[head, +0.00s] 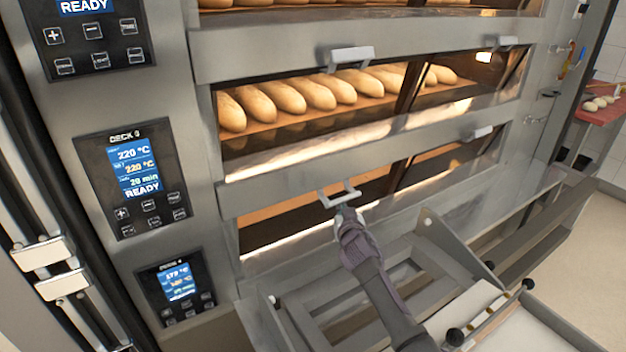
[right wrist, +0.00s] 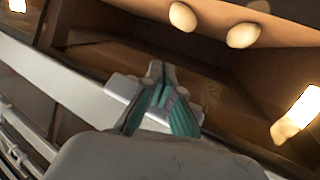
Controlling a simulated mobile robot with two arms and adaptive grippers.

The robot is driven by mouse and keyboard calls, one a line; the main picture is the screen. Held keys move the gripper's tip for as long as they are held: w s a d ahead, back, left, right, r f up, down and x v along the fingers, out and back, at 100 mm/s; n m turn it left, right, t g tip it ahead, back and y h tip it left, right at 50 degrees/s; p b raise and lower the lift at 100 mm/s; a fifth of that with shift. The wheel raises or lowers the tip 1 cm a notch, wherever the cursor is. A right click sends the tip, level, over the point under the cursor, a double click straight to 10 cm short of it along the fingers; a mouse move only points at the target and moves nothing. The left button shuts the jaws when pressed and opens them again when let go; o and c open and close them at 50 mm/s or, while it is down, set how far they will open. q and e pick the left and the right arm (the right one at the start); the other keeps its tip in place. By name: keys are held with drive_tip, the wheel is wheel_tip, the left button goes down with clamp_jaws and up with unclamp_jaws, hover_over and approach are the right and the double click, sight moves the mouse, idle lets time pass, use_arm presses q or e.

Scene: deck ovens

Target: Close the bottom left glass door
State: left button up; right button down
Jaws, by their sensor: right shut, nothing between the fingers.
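The bottom left glass door (head: 285,222) is the dark, warm-lit pane low on the oven front; I cannot tell how far open it stands. Its pale bar handle (head: 340,196) sticks out from the steel strip above the pane, and also shows in the right wrist view (right wrist: 122,87). My right gripper (head: 346,212) is just below the handle in the head view. In the right wrist view its teal-padded fingers (right wrist: 161,75) are together with nothing between them, crossing in front of the handle; contact is unclear. My left gripper is not in view.
A deck of baked loaves (head: 320,92) lies behind the glass above. The bottom right door has its own handle (head: 478,133). Control panels (head: 145,178) line the left side. A steel loader frame (head: 450,240) stands close below the arm. A red table (head: 600,108) is at far right.

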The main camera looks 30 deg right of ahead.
sight(343, 200)
drive_tip(key=r, duration=0.1)
drive_tip(key=r+p, duration=0.1)
drive_tip(key=r, duration=0.1)
drive_tip(key=r+p, duration=0.1)
drive_tip(key=shift+d+r, duration=0.25)
drive_tip(key=shift+r, duration=0.1)
drive_tip(key=shift+a+f, duration=0.1)
drive_tip(key=shift+a, duration=0.15)
drive_tip(key=shift+s+a+f+p, duration=0.15)
drive_tip(key=shift+s+a+p, duration=0.05)
drive_tip(key=shift+s+p, duration=0.15)
drive_tip(key=p+v, duration=0.1)
drive_tip(key=v, duration=0.1)
drive_tip(key=f+p+v, duration=0.1)
drive_tip(key=v, duration=0.1)
drive_tip(key=shift+s, duration=0.15)
drive_tip(key=shift+s+a+f, duration=0.1)
drive_tip(key=shift+s+a, duration=0.05)
drive_tip(key=shift+s, duration=0.35)
drive_tip(key=shift+s+a, duration=0.2)
drive_tip(key=shift+s, duration=0.25)
